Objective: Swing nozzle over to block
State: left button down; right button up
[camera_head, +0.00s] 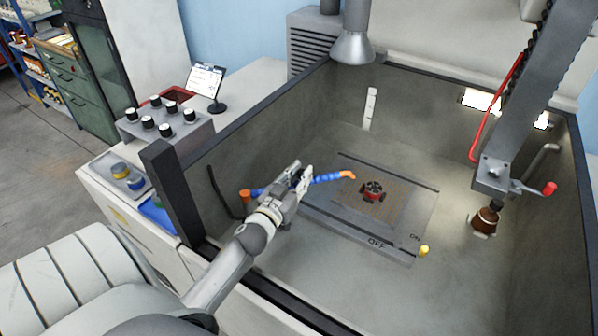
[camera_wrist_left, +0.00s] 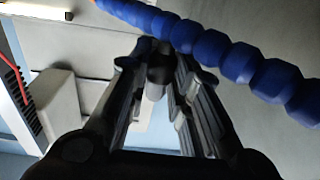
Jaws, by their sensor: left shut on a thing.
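The nozzle is a blue segmented hose (camera_head: 326,178) with an orange tip (camera_head: 349,175). It rises from an orange base (camera_head: 245,196) at the left of the tank and points right, toward the block. My left gripper (camera_head: 304,176) is shut on the hose partway along it and hides part of it. In the left wrist view the blue hose (camera_wrist_left: 240,62) crosses at the fingertips (camera_wrist_left: 160,58). The block (camera_head: 372,190), red with a dark round top, sits on the gridded plate (camera_head: 422,212), a short way right of and below the orange tip. My right gripper is not seen.
The tank's dark front rim (camera_head: 270,296) lies under my left arm. A yellow knob (camera_head: 424,250) sits at the plate's front right corner. The tank floor around the plate is mostly clear.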

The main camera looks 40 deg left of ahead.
pick_arm(q)
jog(key=shift+d+f, duration=0.1)
jog(key=shift+f, duration=0.05)
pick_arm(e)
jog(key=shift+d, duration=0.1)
pick_arm(q)
jog(key=c, duration=1.3)
grip_release()
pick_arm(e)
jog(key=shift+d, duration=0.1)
pick_arm(q)
jog(key=shift+s, duration=0.1)
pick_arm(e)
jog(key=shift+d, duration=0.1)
pick_arm(q)
jog(key=s, duration=0.2)
jog(key=s+d, duration=0.1)
jog(key=s, duration=0.4)
jog(key=shift+s+d, duration=0.15)
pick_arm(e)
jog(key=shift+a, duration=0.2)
pick_arm(q)
jog(key=shift+r, duration=0.2)
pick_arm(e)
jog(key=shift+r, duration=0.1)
